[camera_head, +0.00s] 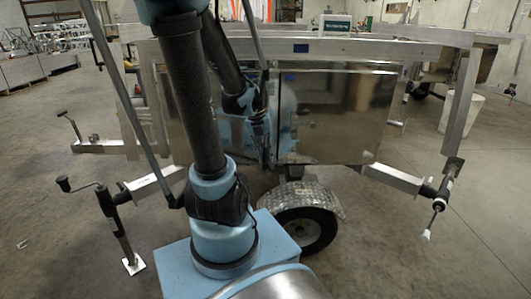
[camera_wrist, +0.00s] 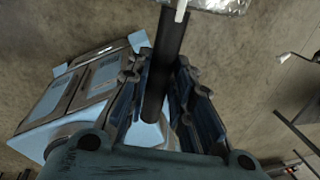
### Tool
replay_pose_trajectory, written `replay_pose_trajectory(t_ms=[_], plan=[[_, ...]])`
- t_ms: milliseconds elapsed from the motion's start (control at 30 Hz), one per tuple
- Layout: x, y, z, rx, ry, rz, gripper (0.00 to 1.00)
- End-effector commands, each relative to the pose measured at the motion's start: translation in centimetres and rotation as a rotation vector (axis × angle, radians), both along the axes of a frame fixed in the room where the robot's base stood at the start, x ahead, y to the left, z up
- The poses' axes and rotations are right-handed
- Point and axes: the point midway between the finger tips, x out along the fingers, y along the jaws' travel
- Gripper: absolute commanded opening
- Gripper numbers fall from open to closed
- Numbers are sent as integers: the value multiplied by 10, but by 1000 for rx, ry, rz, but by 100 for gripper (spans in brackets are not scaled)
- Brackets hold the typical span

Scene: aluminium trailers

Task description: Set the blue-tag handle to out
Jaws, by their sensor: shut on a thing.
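My gripper (camera_wrist: 165,62) is shut on a dark round handle (camera_wrist: 174,35) in the wrist view. The handle runs between the two fingers, and a pale piece (camera_wrist: 181,10) shows at its top end. No tag shows on this handle, so I cannot tell its tag colour.
The aluminium trailer (camera_head: 334,112) has shiny side panels and a wheel (camera_head: 312,232) under a tread-plate fender (camera_head: 301,196). A crank jack (camera_head: 118,226) stands at the left, and another jack (camera_head: 439,205) hangs at the right. The concrete floor at front right is clear.

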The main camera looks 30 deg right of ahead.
Motion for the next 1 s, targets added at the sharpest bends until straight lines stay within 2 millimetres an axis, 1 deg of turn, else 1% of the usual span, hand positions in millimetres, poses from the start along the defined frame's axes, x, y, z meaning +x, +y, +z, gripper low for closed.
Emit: replay_pose_trajectory(t_ms=[200,567,600,633,667,1000], plan=[[2,5,1,-4,0,-25,0],[2,8,1,1,0,-17,0],[2,8,1,1,0,-17,30],[2,8,1,1,0,-17,37],[2,8,1,1,0,-17,41],[1,9,1,3,0,-18,41]])
